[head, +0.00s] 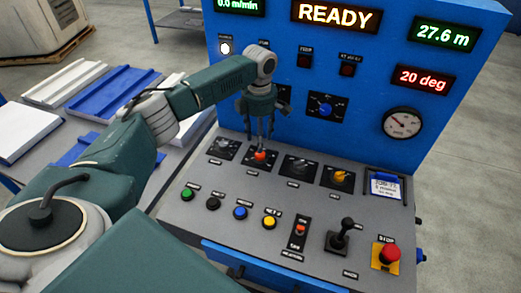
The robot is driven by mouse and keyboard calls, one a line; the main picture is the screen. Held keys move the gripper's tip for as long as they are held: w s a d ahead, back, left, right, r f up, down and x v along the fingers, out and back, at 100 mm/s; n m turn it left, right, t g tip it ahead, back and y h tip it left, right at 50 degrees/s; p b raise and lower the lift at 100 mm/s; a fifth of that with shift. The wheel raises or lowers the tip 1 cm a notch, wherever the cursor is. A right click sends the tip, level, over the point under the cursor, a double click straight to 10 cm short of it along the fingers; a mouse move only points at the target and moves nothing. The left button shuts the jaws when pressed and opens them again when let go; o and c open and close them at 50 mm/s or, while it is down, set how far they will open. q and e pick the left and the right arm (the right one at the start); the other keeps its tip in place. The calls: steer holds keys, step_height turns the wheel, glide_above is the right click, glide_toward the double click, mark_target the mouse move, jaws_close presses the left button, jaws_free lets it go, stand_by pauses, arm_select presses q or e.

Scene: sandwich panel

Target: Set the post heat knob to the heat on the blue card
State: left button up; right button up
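A row of knobs lies on the grey sloping console: a grey knob (223,146), a red knob (262,156), another grey knob (297,166) and an orange knob (341,177). Their labels are too small to read, so I cannot tell which is post heat. The blue card (384,187) sits in a dark holder at the console's right; its small text is unreadable. My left gripper (264,141) points down at the red knob, fingers close together just above or at it. I cannot tell whether they touch it. My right gripper is out of view.
Buttons in several colours (240,213), a slide switch (300,232), a black lever (341,236) and a red stop button (389,254) stand nearer the front. The upright blue panel (440,75) behind carries displays, reading READY, 27.6 m and 20 deg, and a gauge (401,123).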

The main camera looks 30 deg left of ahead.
mark_target(260, 155)
arm_select(q)
step_height(260, 155, down, 5)
steer(key=shift+w+r, duration=0.1)
steer(key=shift+f, duration=0.9)
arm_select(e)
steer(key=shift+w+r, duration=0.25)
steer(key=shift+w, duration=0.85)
arm_select(q)
steer(key=shift+c, duration=0.2)
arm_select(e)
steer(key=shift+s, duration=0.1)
